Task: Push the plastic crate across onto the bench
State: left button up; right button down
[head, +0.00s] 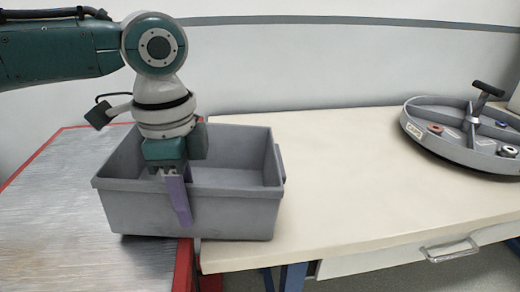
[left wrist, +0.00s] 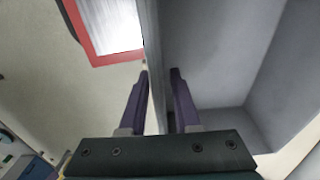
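The grey plastic crate (head: 240,212) stands upright and empty across the join between the red-edged metal table (head: 60,215) and the cream bench (head: 340,180). Its left part is over the table and its right part over the bench. My left gripper (head: 182,205) points down at the crate's near wall, with one purple finger outside it. In the left wrist view, the two fingers (left wrist: 160,75) stand apart with the crate wall (left wrist: 152,35) between them; the crate's inside (left wrist: 210,50) shows on the right. My right gripper is not in view.
A round grey divided tray (head: 450,148) with small parts and a black-handled post stands at the bench's far right. The bench between crate and tray is clear. A drawer handle (head: 450,250) juts from the bench front. A wall runs behind.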

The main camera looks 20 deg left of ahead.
pick_arm(q)
grip_shut()
dwell(1.1)
